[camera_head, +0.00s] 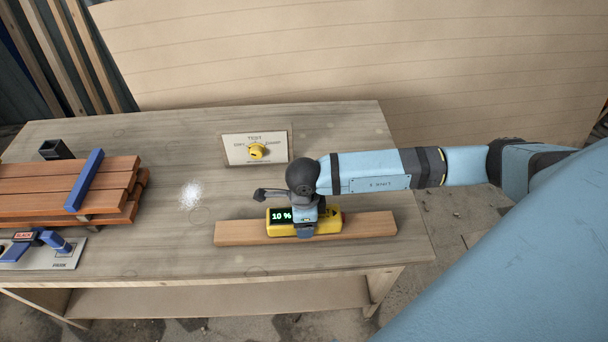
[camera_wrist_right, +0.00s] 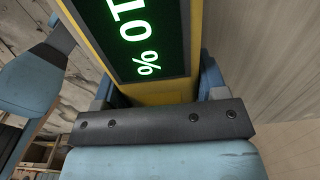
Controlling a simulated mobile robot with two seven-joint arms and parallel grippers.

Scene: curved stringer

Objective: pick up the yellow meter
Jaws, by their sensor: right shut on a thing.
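My right gripper (camera_head: 306,228) comes down from above and is shut on the meter. In the right wrist view the meter (camera_wrist_right: 155,92) fills the space between the fingers, with its display (camera_wrist_right: 140,35) facing the camera. My left gripper is not in view.
A test panel (camera_head: 237,151) with a yellow knob (camera_head: 257,152) is behind the meter on the table (camera_head: 150,255). Stacked reddish boards (camera_head: 60,185) with a blue bar (camera_head: 85,180) lie at left. A white powdery patch (camera_head: 190,194) is between them. The table's middle is mostly clear.

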